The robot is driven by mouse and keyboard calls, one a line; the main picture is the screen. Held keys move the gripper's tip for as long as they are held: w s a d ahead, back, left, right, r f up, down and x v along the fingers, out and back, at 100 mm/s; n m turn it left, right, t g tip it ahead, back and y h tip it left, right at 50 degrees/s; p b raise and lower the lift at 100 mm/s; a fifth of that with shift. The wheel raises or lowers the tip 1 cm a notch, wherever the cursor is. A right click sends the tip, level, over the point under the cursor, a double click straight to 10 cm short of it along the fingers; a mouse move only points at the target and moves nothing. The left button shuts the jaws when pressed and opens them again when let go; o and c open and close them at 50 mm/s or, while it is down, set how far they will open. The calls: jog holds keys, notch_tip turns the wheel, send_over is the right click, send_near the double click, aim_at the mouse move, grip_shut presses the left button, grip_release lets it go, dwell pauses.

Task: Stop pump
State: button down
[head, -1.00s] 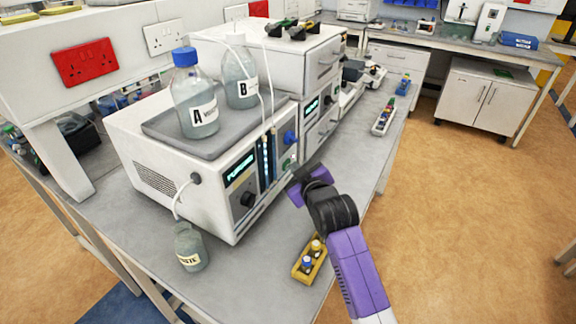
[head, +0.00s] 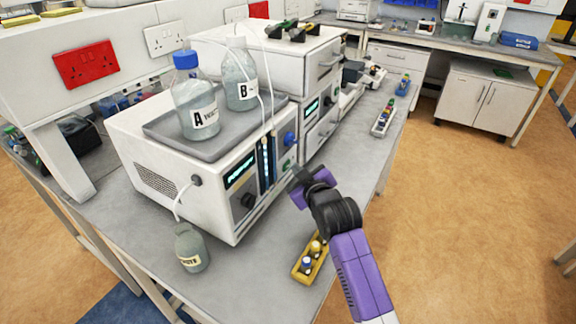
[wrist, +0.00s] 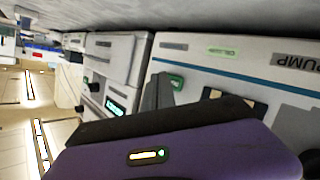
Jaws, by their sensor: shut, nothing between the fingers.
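The pump (head: 160,205) is the white box on the bench with a lit green display (head: 240,170), a black knob (head: 248,200) and a blue knob (head: 289,139) on its front. A small green button (head: 287,164) shows low at the right of its front panel. In the wrist view the PUMP lettering (wrist: 297,62) appears upside down. My gripper (head: 293,175) is shut and empty, its tips just in front of the panel near the green button. In the wrist view the fingertips (wrist: 160,92) are close to the panel; I cannot tell whether they touch it.
Bottle A (head: 197,105) and bottle B (head: 240,80) stand on the pump's grey top tray. A waste bottle (head: 190,248) stands at its left front. A yellow vial rack (head: 303,273) lies on the bench beside my arm. Another white instrument (head: 320,125) adjoins the pump.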

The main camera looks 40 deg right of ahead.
jog(key=s, duration=0.2)
jog(key=s+d+p, duration=0.2)
jog(key=s, duration=0.1)
jog(key=shift+s, duration=0.3)
dwell(0.4)
dwell(0.4)
jog(key=s+a+r+m+t, duration=0.2)
jog(key=s+a+r+t, duration=0.15)
jog(key=r, duration=0.25)
jog(key=s+a+f+y, duration=0.1)
jog(key=s+a+y, duration=0.1)
jog(key=s+a, duration=0.5)
jog(key=s+a+f+g+y, duration=0.1)
jog(key=s+a, duration=0.6)
jog(key=s, duration=0.8)
jog(key=s+a+f+n+g+y, duration=0.1)
jog(key=s+a+f+y, duration=0.1)
jog(key=s+a, duration=0.5)
jog(key=s, duration=0.4)
jog(key=shift+s+a+f+y+b, duration=0.15)
jog(key=shift+s+a+y+b, duration=0.15)
jog(key=shift+y+b, duration=0.1)
